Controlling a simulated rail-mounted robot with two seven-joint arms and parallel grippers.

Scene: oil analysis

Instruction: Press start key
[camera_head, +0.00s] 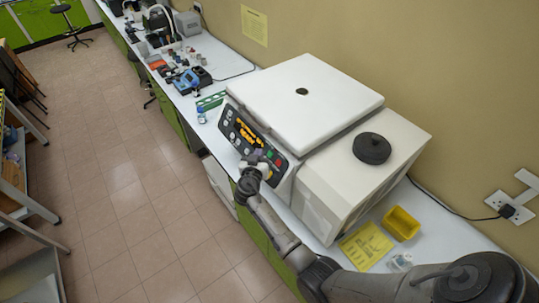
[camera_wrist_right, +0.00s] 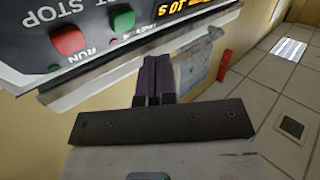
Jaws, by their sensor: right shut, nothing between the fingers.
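The centrifuge's slanted control panel (camera_head: 245,130) faces the aisle. In the right wrist view the panel appears upside down, with a green button (camera_wrist_right: 121,20) and a red button (camera_wrist_right: 67,39) side by side. Lettering there reads STOP and RUN; another word is partly cut off. My right gripper (camera_head: 251,168) is in front of the panel's lower edge, near the buttons. In the wrist view the right gripper's fingers (camera_wrist_right: 157,66) are together and empty, apart from the green button. My left gripper is in neither view.
The white centrifuge lid (camera_head: 310,95) is closed. A black round knob-like piece (camera_head: 372,148), a yellow bin (camera_head: 401,223) and a yellow sheet (camera_head: 366,245) are to the right. A green rack (camera_head: 211,101) and blue device (camera_head: 190,80) stand farther along the bench. The aisle floor is clear.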

